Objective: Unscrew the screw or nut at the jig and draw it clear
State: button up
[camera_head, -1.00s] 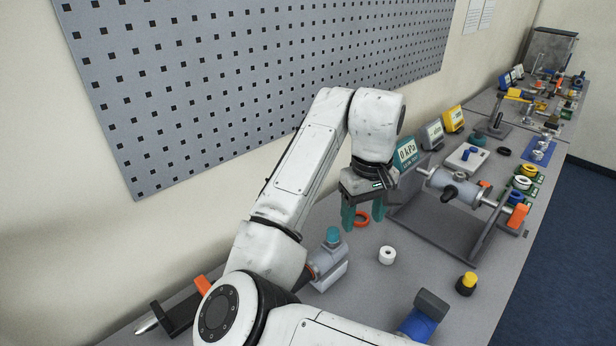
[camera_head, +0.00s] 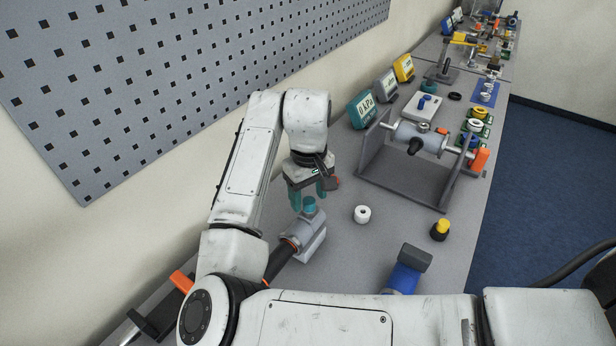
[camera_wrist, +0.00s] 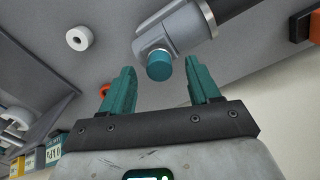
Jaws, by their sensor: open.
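The jig is a grey block (camera_head: 302,232) on the table with a dark cylindrical piece running out of it to the lower left. A teal cap-like screw or nut (camera_head: 309,206) sits on its top. In the wrist view the teal cap (camera_wrist: 159,65) shows on the grey block (camera_wrist: 178,32), between and beyond my fingertips. My gripper (camera_head: 310,200) has two teal fingers. It is open and empty, above and close to the teal cap, apparently not touching it. The fingers show apart in the wrist view (camera_wrist: 156,78).
A white ring (camera_head: 362,214), a black and yellow knob (camera_head: 440,230) and a blue part with a grey block (camera_head: 407,268) stand to the right. A grey frame holding a pipe (camera_head: 410,180) stands behind. A perforated panel (camera_head: 180,80) lines the wall.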

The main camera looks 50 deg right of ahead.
jog(key=shift+f, duration=1.15)
jog(key=shift+c, duration=0.2)
grip_shut()
jog(key=shift+s+r+n+p, duration=0.1)
jog(key=shift+r+n+p, duration=0.25)
jog(key=shift+n+p, duration=0.7)
jog(key=n+p, duration=0.2)
jog(key=p, duration=0.1)
jog(key=shift+f+n+p, duration=0.3)
jog(key=shift+n+p, duration=0.1)
jog(key=shift+n, duration=0.15)
